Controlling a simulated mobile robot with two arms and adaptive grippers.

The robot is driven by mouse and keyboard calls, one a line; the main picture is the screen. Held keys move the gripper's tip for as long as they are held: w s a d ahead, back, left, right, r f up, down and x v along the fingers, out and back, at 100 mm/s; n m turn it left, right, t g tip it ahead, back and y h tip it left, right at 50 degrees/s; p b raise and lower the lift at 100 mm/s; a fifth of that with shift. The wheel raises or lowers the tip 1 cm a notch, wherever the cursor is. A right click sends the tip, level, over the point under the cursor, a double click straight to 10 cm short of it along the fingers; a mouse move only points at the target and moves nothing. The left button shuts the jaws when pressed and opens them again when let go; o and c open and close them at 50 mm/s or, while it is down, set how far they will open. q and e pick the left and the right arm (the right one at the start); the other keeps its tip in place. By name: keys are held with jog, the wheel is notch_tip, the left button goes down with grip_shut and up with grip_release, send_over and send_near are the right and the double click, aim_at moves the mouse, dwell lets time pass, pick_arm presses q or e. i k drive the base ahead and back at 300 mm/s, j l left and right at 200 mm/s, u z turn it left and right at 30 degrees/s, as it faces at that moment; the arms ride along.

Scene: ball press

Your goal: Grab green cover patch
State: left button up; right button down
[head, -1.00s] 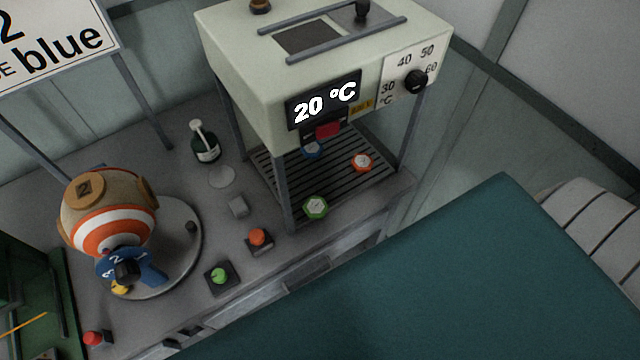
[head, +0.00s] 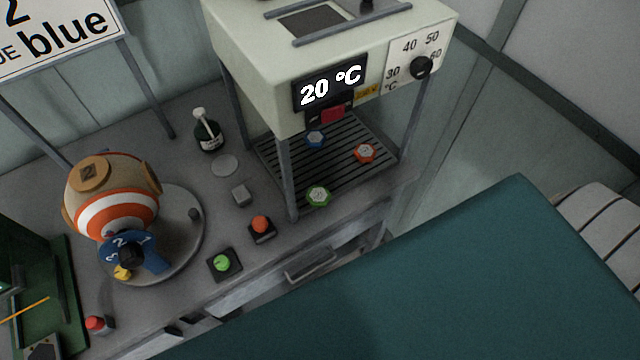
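The green cover patch (head: 318,196) is a small hexagonal piece with a pale face. It lies at the front edge of the slatted rack under the press machine (head: 290,80), beside the machine's front left leg. A blue patch (head: 315,139) lies further back on the rack and an orange-red patch (head: 365,153) lies to the right. Neither of my grippers shows in the head view.
A striped ball (head: 112,205) sits on a round turntable (head: 190,240) at left. A large teal surface (head: 450,290) fills the lower right.

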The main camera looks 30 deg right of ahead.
aim_at(318, 196)
jog(key=k+j+z, duration=0.15)
jog(key=j+z, duration=0.2)
jog(key=j, duration=0.15)
jog(key=k+j+z, duration=0.55)
jog(key=j+z, duration=0.2)
jog(key=j, duration=0.15)
